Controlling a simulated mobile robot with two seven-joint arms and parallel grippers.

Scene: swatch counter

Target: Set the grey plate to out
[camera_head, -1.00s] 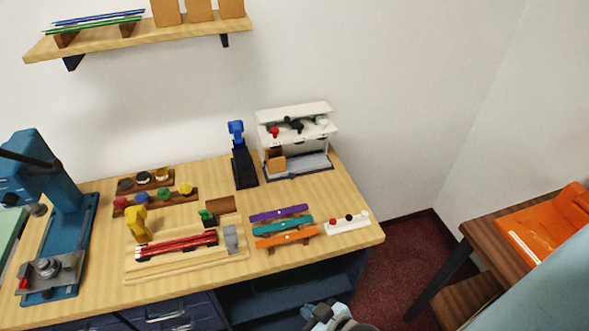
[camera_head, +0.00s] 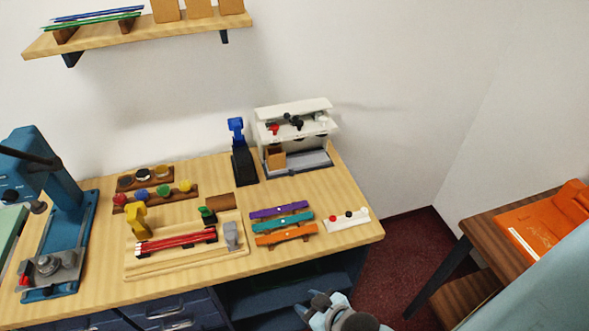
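The grey plate (camera_head: 231,236) stands at the right end of a light wooden tray (camera_head: 185,268) on the workbench, beside the ends of several red strips (camera_head: 177,243). It is small, and I cannot tell exactly how it is joined to the tray. My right gripper (camera_head: 321,297) is at the bottom middle, in front of the bench edge, below and to the right of the plate and apart from it. Its fingers are small and partly cut off, so I cannot tell if they are open. My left gripper is not in view.
Purple, teal and orange bars (camera_head: 283,224) lie right of the tray. A white strip with buttons (camera_head: 346,219) is beyond them. A yellow piece (camera_head: 137,220) and a green piece (camera_head: 208,214) stand near the tray. A blue press (camera_head: 65,235) is at the left.

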